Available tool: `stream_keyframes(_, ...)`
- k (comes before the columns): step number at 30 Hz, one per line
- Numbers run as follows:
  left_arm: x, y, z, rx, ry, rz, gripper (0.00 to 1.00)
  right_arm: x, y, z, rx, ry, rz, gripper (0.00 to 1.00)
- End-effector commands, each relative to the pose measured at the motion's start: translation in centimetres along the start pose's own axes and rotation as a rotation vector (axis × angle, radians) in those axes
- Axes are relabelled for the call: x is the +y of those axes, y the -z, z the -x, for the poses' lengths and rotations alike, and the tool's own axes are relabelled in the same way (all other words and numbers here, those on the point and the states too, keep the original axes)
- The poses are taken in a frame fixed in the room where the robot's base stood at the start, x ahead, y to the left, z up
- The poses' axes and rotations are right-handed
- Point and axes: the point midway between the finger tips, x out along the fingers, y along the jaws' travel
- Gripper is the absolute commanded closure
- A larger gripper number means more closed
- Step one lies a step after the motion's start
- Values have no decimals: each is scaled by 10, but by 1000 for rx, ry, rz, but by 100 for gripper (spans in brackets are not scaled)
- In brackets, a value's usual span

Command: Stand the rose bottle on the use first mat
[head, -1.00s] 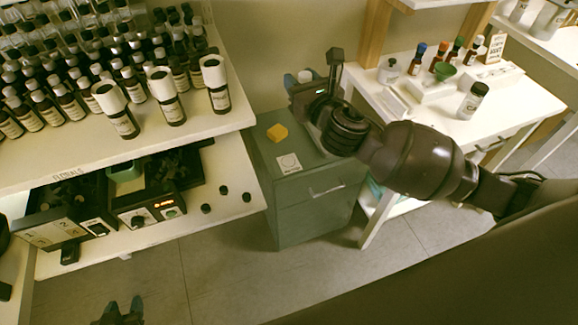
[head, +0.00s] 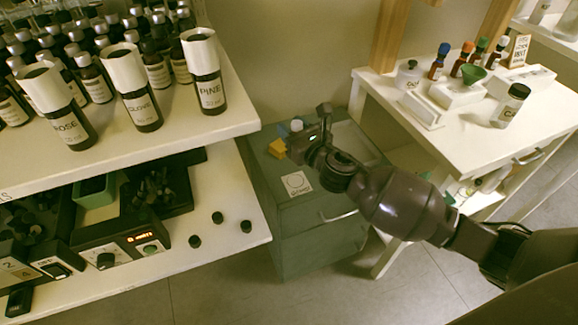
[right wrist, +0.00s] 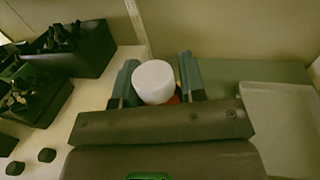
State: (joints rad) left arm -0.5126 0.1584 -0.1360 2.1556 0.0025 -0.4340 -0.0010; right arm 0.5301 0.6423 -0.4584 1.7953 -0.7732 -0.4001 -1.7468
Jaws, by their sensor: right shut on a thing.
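A dark bottle (head: 68,122) with a tall white top and a label reading ROSE stands at the left front of the upper shelf. My right gripper (head: 296,132) is over the green cabinet, shut on a white-capped thing (head: 296,125). In the right wrist view, its round white cap (right wrist: 153,82) sits between the fingers; its body is mostly hidden, with a bit of red beside it. A white square mat with a circle (head: 297,183) lies on the cabinet's front; its lettering is too small to read. My left gripper is out of view.
Similar bottles labelled CLOVE (head: 138,105) and PINE (head: 206,85) stand on the shelf. A yellow block (head: 277,148) lies by my right gripper on the green cabinet (head: 330,200). A white table (head: 480,130) at right holds small bottles and a green funnel.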

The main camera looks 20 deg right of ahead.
Motion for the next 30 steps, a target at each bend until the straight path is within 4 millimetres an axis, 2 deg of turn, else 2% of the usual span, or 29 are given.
stream_keyframes(1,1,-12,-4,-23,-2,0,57,1,26,2,17,1,-7,86)
stream_keyframes(7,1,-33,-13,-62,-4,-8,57,1,68,2,17,1,-7,86)
stream_keyframes(9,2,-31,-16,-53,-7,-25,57,1,79,2,15,1,-6,86)
stream_keyframes(16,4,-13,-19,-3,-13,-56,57,0,87,0,2,0,-1,86)
stream_keyframes(20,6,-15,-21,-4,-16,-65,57,0,96,1,3,1,-1,86)
stream_keyframes(25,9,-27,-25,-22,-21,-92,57,1,124,2,11,1,-5,86)
stream_keyframes(27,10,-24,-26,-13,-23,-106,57,1,132,2,11,0,-5,86)
stream_keyframes(30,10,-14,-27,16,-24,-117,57,0,131,1,4,1,-2,86)
